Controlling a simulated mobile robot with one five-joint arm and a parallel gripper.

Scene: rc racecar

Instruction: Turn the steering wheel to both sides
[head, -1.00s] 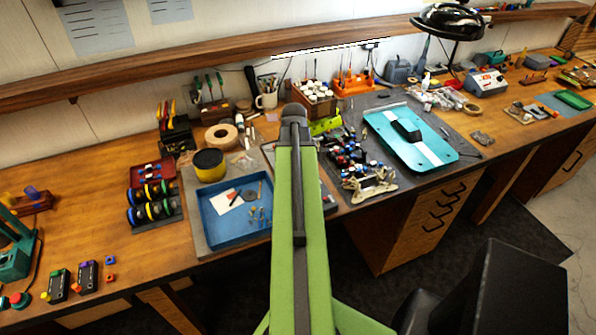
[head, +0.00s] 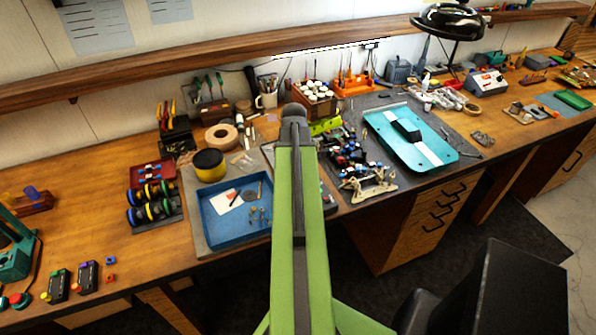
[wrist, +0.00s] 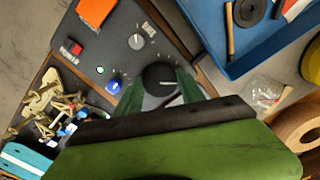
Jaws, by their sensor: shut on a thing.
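In the wrist view, a dark control box (wrist: 95,40) carries a large round black knob (wrist: 160,75) with a pale pointer line, which I take for the steering wheel. My gripper (wrist: 158,88) has its two green fingers on either side of this knob and is shut on it. The lower part of the knob is hidden by the gripper. In the head view, my green arm reaches over the bench and hides the gripper and the knob.
The box also has a grey knob (wrist: 136,41), a blue knob (wrist: 114,86), a red button (wrist: 76,48) and an orange patch (wrist: 96,11). A blue tray (head: 230,212) lies left of my arm. A teal car body (head: 410,138) and small parts lie to the right.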

